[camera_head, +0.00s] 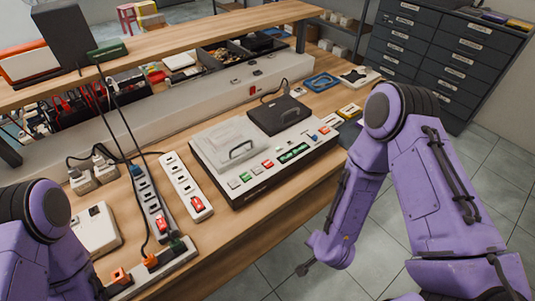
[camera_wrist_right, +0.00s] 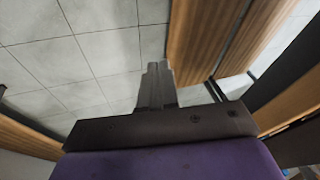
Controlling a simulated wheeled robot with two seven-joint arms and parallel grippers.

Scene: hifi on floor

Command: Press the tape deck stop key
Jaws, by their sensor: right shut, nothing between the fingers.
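The tape deck (camera_head: 292,172) is a pale, wide unit on the workbench, centre in the head view. It has a light lid on its left half and a dark lid (camera_head: 279,114) on its right half. Along its front are small keys, including a green key (camera_head: 245,177) and a red key (camera_head: 267,163). I cannot read which one is the stop key. My right gripper (camera_head: 303,270) is shut and empty, below and in front of the bench edge, apart from the deck. Its closed fingers also show in the right wrist view (camera_wrist_right: 158,68), over floor tiles. My left gripper is out of view.
Power strips (camera_head: 187,186) with red switches lie left of the deck. A blue tray (camera_head: 321,82) and small boxes sit at its right. A raised wooden shelf (camera_head: 170,48) runs behind. Dark drawer cabinets (camera_head: 440,60) stand back right. The tiled floor in front is clear.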

